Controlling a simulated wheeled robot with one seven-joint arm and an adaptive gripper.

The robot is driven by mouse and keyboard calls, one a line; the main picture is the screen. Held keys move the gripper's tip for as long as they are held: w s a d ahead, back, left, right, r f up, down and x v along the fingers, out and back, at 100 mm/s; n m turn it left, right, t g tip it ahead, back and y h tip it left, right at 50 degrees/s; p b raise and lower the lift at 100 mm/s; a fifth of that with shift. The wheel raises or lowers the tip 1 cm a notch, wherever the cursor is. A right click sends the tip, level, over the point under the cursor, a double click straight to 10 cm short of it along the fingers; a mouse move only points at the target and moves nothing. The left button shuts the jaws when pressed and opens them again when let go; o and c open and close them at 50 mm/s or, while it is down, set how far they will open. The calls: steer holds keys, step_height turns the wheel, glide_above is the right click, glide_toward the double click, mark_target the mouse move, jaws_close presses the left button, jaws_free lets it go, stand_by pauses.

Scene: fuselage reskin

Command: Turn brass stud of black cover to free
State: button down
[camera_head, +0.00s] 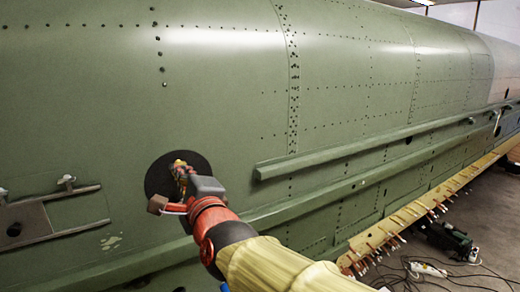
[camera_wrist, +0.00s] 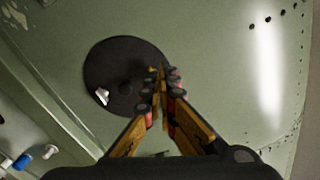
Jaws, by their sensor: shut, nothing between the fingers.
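The black cover (camera_wrist: 117,62) is a round dark disc on the green fuselage skin. In the head view the black cover (camera_head: 158,180) is partly hidden behind my gripper (camera_head: 180,167). In the wrist view a small pale metallic piece (camera_wrist: 102,96) sits near the disc's lower left edge; I cannot tell whether it is the brass stud. My gripper (camera_wrist: 160,72) is shut and empty, its fingertips over the right part of the disc. A brassy spot shows at the fingertips, but I cannot tell it from the fingers. Contact with the cover is unclear.
The green fuselage (camera_head: 220,100) fills most of the head view, with rivet rows and long raised rails (camera_head: 350,150) right of the cover. A framed recess (camera_head: 40,220) lies at left. A wooden strip with clamps (camera_head: 400,220), cables and a dark device (camera_head: 445,237) are at lower right.

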mark_target(173, 158)
steer(key=shift+m, duration=0.9)
steer(key=x, duration=0.7)
steer(key=shift+r, duration=0.15)
steer(key=shift+w+d+f+b, duration=0.25)
steer(key=shift+f+b, duration=0.2)
steer(key=shift+b, duration=1)
stand_by(1.2)
steer(key=shift+s+a+f+b, duration=0.15)
steer(key=shift+f+b, duration=0.15)
steer(key=shift+b, duration=0.55)
steer(key=shift+s+a+f+b, duration=0.1)
steer(key=shift+f+b, duration=0.25)
steer(key=shift+b, duration=0.45)
